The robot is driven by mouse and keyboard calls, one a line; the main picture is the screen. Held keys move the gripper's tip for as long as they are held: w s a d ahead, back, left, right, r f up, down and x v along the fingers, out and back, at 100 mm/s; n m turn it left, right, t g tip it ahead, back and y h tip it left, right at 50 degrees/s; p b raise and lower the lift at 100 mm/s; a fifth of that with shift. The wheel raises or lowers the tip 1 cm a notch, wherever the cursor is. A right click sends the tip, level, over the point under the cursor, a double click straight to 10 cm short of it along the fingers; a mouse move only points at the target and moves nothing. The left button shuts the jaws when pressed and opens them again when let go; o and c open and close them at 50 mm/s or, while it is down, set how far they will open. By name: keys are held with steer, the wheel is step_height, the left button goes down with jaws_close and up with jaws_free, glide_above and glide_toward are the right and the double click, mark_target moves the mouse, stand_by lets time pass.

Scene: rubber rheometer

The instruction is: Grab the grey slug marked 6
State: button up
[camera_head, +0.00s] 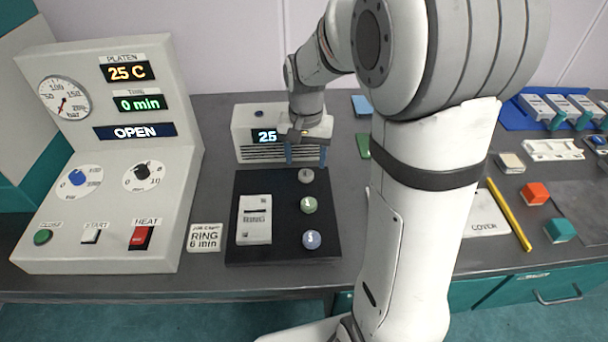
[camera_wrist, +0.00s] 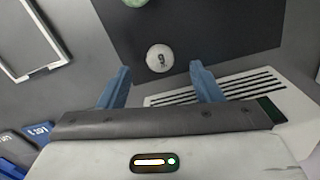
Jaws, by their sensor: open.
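The grey slug marked 6 (camera_head: 306,175) is a small round piece at the back right of the black mat (camera_head: 285,251). In the wrist view the grey slug (camera_wrist: 160,58) lies just beyond the fingertips, roughly midway between them, with its digit upside down. My gripper (camera_head: 306,158) is above the back edge of the mat with its blue fingers pointing down. In the wrist view my gripper (camera_wrist: 157,75) is open, with nothing between its fingers.
A green slug (camera_head: 308,205) and a blue slug (camera_head: 311,239) sit in line in front of the grey one. A white RING box (camera_head: 254,219) lies left on the mat. A white unit with a display (camera_head: 244,134) stands close behind my gripper.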

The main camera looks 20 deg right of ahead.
mark_target(306, 174)
steer(key=f, duration=0.5)
steer(key=shift+w+d+f, duration=0.15)
steer(key=shift+w+d, duration=0.05)
steer(key=shift+w, duration=0.1)
steer(key=shift+c, duration=0.2)
